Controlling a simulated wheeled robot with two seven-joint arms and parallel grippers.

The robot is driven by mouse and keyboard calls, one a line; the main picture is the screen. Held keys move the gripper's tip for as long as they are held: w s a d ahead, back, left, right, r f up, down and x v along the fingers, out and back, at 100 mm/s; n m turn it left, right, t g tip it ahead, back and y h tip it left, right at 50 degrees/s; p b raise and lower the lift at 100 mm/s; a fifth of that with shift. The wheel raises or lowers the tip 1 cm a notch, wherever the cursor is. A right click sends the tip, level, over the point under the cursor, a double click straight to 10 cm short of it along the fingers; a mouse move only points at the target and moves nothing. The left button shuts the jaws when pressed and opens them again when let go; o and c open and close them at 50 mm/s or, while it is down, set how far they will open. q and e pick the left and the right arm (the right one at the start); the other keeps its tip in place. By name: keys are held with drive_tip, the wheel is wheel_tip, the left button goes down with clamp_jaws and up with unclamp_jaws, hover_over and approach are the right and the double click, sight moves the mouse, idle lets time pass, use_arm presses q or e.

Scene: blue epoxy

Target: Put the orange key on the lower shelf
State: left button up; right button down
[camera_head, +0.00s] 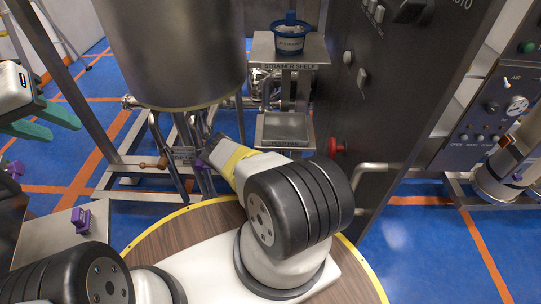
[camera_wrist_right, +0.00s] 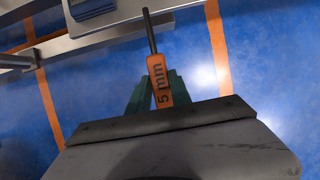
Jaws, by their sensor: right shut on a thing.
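The orange key (camera_wrist_right: 160,82), marked "5 mm", has a thin dark shaft pointing up in the right wrist view. My right gripper (camera_wrist_right: 155,92) is shut on its orange handle with green fingers. In the head view my right arm reaches toward the stand under the tank; its fingers and the key cannot be made out there. The lower shelf (camera_head: 285,127) is a small metal tray below the strainer shelf (camera_head: 268,47), just beyond my right arm. My left gripper (camera_head: 64,128) is at the far left, its green fingers apart and empty.
A large steel tank (camera_head: 175,50) hangs left of the shelves, with pipes and frame legs beneath. A blue strainer (camera_head: 290,36) stands on the upper shelf. A dark control panel (camera_head: 400,90) with a red knob (camera_head: 337,146) is on the right. Blue floor is open at lower right.

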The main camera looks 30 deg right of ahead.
drive_tip(key=w+d, duration=0.2)
drive_tip(key=w, duration=0.2)
drive_tip(key=w+d, duration=0.3)
drive_tip(key=w, duration=0.2)
drive_tip(key=w+d, duration=0.3)
drive_tip(key=w, duration=0.2)
drive_tip(key=shift+w, duration=0.2)
drive_tip(key=shift+s+x, duration=0.2)
drive_tip(key=shift+x, duration=1.55)
drive_tip(key=shift+a+f, duration=0.15)
drive_tip(key=shift+a, duration=0.05)
drive_tip(key=c, duration=1.5)
unclamp_jaws()
drive_tip(key=shift+o, duration=0.2)
drive_tip(key=v, duration=0.7)
drive_tip(key=shift+r, duration=0.3)
drive_tip(key=shift+s, duration=0.15)
